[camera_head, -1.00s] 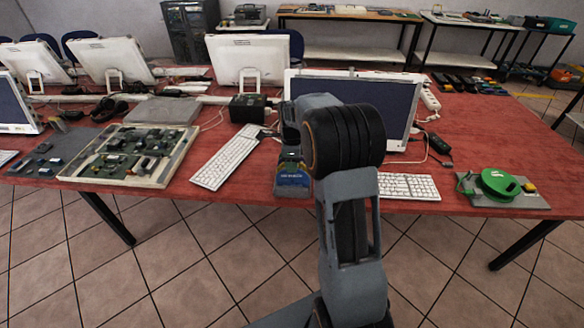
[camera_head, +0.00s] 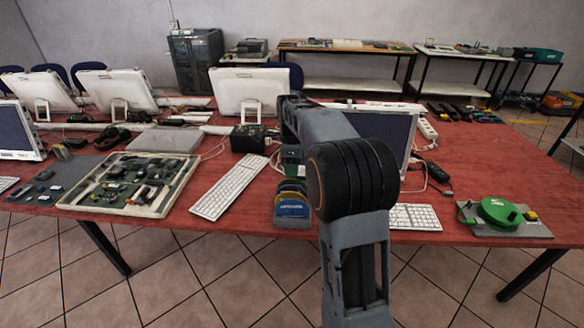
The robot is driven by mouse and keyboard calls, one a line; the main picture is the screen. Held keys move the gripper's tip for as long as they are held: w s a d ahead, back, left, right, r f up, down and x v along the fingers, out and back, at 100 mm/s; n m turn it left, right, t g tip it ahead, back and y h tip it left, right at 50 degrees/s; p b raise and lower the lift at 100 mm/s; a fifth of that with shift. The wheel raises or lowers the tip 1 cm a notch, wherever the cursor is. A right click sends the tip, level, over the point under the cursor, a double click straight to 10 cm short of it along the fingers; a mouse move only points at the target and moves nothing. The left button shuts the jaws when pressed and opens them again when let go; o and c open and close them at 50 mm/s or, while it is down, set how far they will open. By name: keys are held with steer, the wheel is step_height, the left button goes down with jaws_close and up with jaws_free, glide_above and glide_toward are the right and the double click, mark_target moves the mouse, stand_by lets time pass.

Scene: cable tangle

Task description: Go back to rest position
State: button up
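My arm rises from the bottom right of centre and folds over the red table. Its upper links reach toward the screen in the middle. My gripper cannot be made out; the end of the arm is hidden behind my own links. A green cable reel (camera_head: 497,211) sits on a grey board (camera_head: 470,222) at the right end of the table. No cable is seen held by the arm.
The red table (camera_head: 480,160) carries a white keyboard (camera_head: 229,188), a tray of circuit boards (camera_head: 170,200), a monitor (camera_head: 380,138) behind my arm and a stack of coloured items (camera_head: 292,210). Bare tabletop shows toward the right. Tiled floor (camera_head: 200,280) lies in front.

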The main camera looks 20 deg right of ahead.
stand_by(0.3)
steer(key=s+a+n+t+p, duration=0.1)
steer(key=s+a+n, duration=0.2)
steer(key=s+n, duration=0.4)
steer(key=s+a+n+t+p, duration=0.1)
steer(key=s+a+n, duration=0.3)
steer(key=s+n, duration=0.3)
steer(key=s+a+r+n+t+p, duration=0.1)
steer(key=s+a+n, duration=0.3)
steer(key=s+n, duration=0.4)
steer(key=shift+n+t, duration=0.3)
steer(key=shift+n, duration=0.7)
